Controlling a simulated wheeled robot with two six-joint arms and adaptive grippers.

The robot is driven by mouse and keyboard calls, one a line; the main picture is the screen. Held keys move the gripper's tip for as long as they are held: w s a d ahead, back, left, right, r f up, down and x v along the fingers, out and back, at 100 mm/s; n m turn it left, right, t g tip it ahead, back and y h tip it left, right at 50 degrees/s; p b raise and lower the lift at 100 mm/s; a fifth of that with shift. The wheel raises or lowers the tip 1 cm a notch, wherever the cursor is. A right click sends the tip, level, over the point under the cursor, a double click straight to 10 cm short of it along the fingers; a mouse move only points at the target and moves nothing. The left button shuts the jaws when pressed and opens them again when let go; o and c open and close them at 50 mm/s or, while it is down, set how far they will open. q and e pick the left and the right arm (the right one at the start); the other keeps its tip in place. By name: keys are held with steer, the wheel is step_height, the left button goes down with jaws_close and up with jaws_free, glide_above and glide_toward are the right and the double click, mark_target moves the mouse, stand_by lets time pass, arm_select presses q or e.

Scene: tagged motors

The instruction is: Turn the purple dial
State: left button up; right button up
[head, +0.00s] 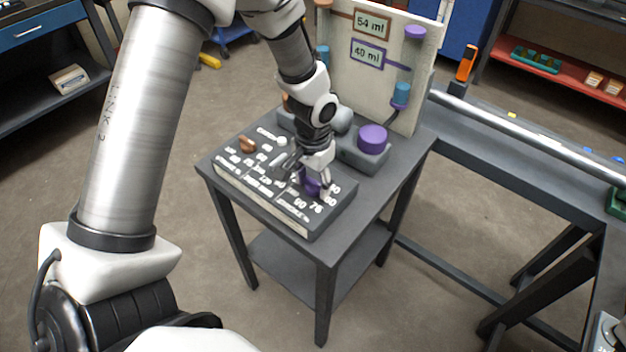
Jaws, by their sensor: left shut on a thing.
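The purple dial (312,187) sits on the right part of a dark control panel (329,219) with white numbers around it. My left gripper (311,180) points down at the dial and is shut on it; its fingers hide part of the dial. A brown dial (247,144) is at the panel's left end. The numbers 90, 76 and 80 show near the purple dial; its pointer is hidden. My right gripper is not in view.
Behind the panel a motor block carries a purple cylinder (372,138). A pale upright board (364,85) bears tags reading 54 ml and 40 ml. The panel stands on a small grey table (399,157). A workbench with a metal rail (520,129) is to the right.

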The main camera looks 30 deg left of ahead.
arm_select(q)
steer(key=shift+m+p, duration=0.8)
steer(key=shift+p, duration=0.05)
steer(key=m+p, duration=0.2)
steer(key=m, duration=0.1)
steer(key=shift+r+p, duration=0.1)
steer(key=shift+p, duration=0.3)
steer(key=m+p, duration=0.2)
steer(key=shift+m, duration=0.4)
steer(key=shift+f+m+p, duration=0.2)
steer(key=shift+m+p, duration=0.25)
steer(key=shift+m, duration=0.25)
